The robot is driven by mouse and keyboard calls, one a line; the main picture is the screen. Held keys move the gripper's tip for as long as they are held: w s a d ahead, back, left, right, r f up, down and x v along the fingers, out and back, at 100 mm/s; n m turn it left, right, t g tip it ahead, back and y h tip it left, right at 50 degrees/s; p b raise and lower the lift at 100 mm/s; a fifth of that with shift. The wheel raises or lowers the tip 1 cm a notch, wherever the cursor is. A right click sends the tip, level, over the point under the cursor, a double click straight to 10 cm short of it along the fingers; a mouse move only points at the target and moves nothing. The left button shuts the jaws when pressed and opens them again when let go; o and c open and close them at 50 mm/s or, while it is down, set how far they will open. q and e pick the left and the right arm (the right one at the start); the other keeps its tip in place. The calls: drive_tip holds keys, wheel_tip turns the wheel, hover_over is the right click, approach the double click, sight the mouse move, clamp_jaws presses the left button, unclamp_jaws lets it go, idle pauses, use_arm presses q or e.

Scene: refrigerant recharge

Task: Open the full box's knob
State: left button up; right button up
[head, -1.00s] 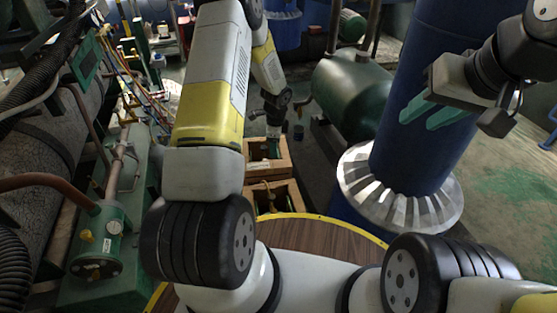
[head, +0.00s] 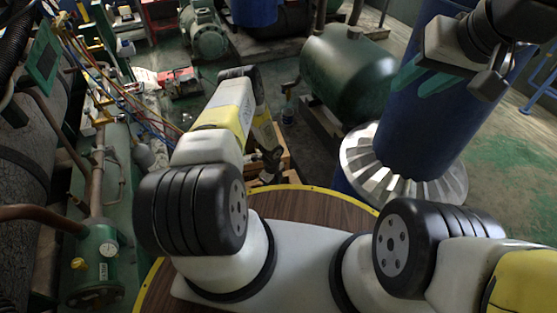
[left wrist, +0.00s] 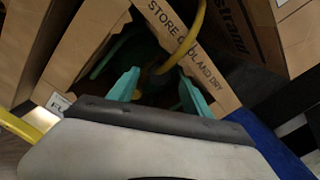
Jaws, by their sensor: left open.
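In the left wrist view an open tan box (left wrist: 218,92) has "STORE COOL AND DRY" on its rim. A yellow hose (left wrist: 196,35) crosses that rim and curves into the dark inside, where a dark green shape (left wrist: 112,52) shows dimly. No knob can be made out. My left gripper (left wrist: 158,90) is open, its two teal fingers apart at the box opening, with nothing visibly held. In the head view the boxes (head: 284,138) are mostly hidden behind my left arm. My right gripper (head: 420,80) is open and empty, in front of the blue column.
A blue column (head: 412,135) with a silver finned collar (head: 362,168) stands right of the boxes. A green tank (head: 345,70) lies behind. In the left wrist view another box (left wrist: 300,30) stands close at right.

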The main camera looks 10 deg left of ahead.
use_arm(q)
drive_tip(key=shift+f, duration=1.2)
clamp_jaws()
